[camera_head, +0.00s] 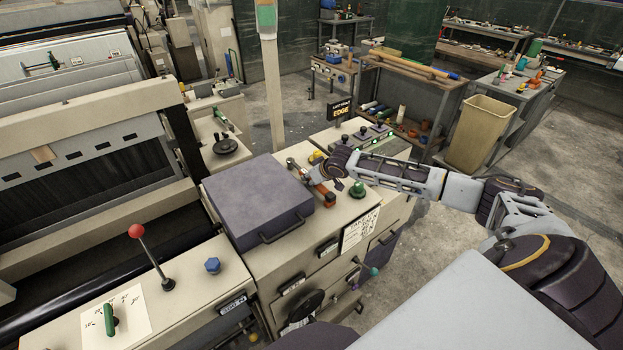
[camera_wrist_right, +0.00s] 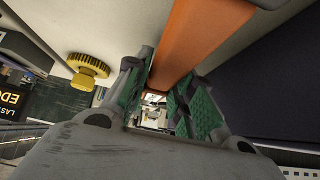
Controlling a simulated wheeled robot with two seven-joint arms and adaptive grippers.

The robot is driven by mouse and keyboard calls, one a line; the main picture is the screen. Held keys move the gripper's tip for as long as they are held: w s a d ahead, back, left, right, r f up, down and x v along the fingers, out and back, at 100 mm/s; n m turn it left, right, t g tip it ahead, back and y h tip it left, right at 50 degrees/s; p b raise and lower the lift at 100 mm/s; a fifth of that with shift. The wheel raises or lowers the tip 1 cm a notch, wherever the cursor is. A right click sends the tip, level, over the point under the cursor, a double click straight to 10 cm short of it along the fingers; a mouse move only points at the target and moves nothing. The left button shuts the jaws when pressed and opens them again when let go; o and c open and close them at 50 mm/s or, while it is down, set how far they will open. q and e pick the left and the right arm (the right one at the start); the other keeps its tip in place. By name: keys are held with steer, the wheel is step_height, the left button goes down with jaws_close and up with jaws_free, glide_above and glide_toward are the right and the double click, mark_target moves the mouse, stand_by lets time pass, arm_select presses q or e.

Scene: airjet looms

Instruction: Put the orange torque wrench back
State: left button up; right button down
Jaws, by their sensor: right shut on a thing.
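The orange torque wrench (camera_wrist_right: 205,35) shows in the right wrist view as a broad orange bar between the green finger pads. In the head view, its orange part (camera_head: 328,196) shows above the cream machine top, beside the grey-purple box lid. My right gripper (camera_wrist_right: 168,100) is shut on it. In the head view this gripper (camera_head: 316,178) is low over the machine top, and its fingers partly hide the wrench. I cannot tell whether the wrench touches the surface. My left gripper is not in view.
The grey-purple box (camera_head: 258,196) stands just left of the right gripper. A yellow knob (camera_wrist_right: 88,70) and a green knob (camera_head: 357,189) are close by. A black sign (camera_head: 340,111) stands behind. A red-knobbed lever (camera_head: 151,256) rises at the front left.

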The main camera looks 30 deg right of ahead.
steer(key=shift+f, duration=0.1)
steer(key=c, duration=1.1)
jaws_free()
steer(key=o, duration=0.5)
steer(key=shift+c, duration=0.2)
steer(key=shift+s, duration=0.1)
steer(key=shift+p+v, duration=0.5)
steer(key=shift+v, duration=2.4)
